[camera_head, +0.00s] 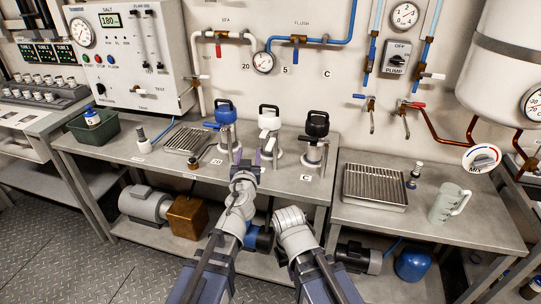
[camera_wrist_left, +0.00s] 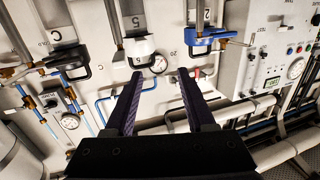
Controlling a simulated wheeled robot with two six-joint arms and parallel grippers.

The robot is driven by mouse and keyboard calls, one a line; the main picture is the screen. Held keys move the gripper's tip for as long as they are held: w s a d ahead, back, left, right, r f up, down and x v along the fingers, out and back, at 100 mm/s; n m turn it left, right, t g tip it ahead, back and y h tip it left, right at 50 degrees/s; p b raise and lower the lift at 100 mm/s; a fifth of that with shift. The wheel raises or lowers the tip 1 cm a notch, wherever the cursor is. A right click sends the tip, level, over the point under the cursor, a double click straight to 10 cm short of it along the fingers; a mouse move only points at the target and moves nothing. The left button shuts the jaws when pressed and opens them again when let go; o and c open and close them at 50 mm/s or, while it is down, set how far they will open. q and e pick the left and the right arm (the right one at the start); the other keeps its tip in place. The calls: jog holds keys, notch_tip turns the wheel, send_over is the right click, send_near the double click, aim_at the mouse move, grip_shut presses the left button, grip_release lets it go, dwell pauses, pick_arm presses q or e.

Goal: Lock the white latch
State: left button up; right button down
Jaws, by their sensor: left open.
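The white latch (camera_head: 269,120) stands in the middle of a row of three on the bench, between a blue latch (camera_head: 226,113) and a black latch (camera_head: 316,124). Its white body also shows in the left wrist view (camera_wrist_left: 139,46), with a dark handle. My left gripper (camera_head: 256,156) is open and empty, in front of the white latch and apart from it. In the left wrist view its two dark fingers (camera_wrist_left: 160,76) are spread, with the white latch beyond the fingertips. The right arm's rounded wrist shows at lower centre; its gripper fingers are not visible.
A slatted tray (camera_head: 186,140) and a green bin (camera_head: 92,127) lie left on the bench. Pipes and a gauge (camera_head: 263,62) are on the wall behind. The bench front is mostly clear.

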aim_at(273, 138)
pick_arm(q)
jog(key=d+m+h, duration=0.1)
jog(key=d+h, duration=0.1)
jog(key=d+f+m+h+b, duration=0.1)
jog(key=d+h, duration=0.1)
jog(key=shift+d+m, duration=0.3)
jog(key=shift+x, duration=4)
jog(key=shift+s, duration=0.1)
grip_shut()
